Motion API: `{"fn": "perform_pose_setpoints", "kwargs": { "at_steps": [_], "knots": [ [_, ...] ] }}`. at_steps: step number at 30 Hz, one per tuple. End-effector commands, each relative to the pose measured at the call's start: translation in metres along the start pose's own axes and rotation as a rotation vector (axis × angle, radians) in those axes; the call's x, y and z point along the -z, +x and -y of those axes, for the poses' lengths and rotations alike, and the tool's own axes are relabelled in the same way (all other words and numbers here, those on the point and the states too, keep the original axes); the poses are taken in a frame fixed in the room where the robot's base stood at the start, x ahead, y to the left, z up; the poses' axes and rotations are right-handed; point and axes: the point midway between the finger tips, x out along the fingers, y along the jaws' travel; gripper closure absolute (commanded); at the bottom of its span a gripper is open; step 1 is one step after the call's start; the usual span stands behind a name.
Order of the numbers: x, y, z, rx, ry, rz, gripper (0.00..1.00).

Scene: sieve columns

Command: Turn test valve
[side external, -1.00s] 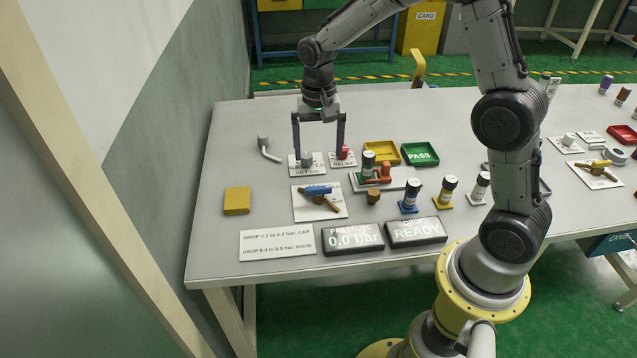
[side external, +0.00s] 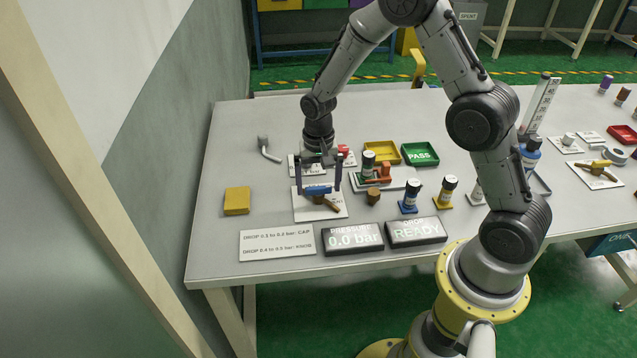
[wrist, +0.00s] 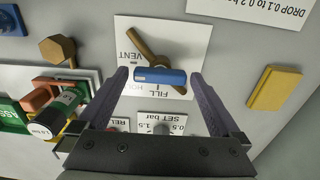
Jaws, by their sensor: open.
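The test valve has a blue handle (side external: 316,190) and a brass body (side external: 328,204), on a white plate (side external: 335,213) at the left of the table. In the wrist view the blue handle (wrist: 160,76) lies crosswise, with the brass body (wrist: 148,44) running slantwise beyond it. The plate (wrist: 190,40) shows VENT and FILL; a third label is partly covered. My gripper (side external: 320,187) is open above the valve. In the wrist view its fingers (wrist: 160,75) are on either side of the blue handle, with gaps at both ends. Contact is not visible.
The pressure display (side external: 352,239) reads 0.0 bar and the other display (side external: 416,231) reads READY. A yellow block (side external: 237,201) lies to the left, a brass hex piece (side external: 373,196) to the right.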

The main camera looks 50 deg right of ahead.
Motion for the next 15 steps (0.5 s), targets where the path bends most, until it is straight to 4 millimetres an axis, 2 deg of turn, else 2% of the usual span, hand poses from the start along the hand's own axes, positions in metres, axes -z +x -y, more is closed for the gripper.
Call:
{"fn": "perform_pose_setpoints", "kwargs": {
  "at_steps": [1, 2, 12, 15],
  "knots": [
    [0.0, -0.0001, 0.0, 0.0, 0.0, 0.0, 0.04],
    [0.0, -0.0002, 0.0, 0.0, 0.0, 0.0, 0.09],
    [0.0, -0.0005, -0.0001, 0.0, 0.0, 0.0, 0.7],
    [0.0, -0.0006, -0.0001, 0.0, -0.001, 0.0, 0.73]
  ]
}}
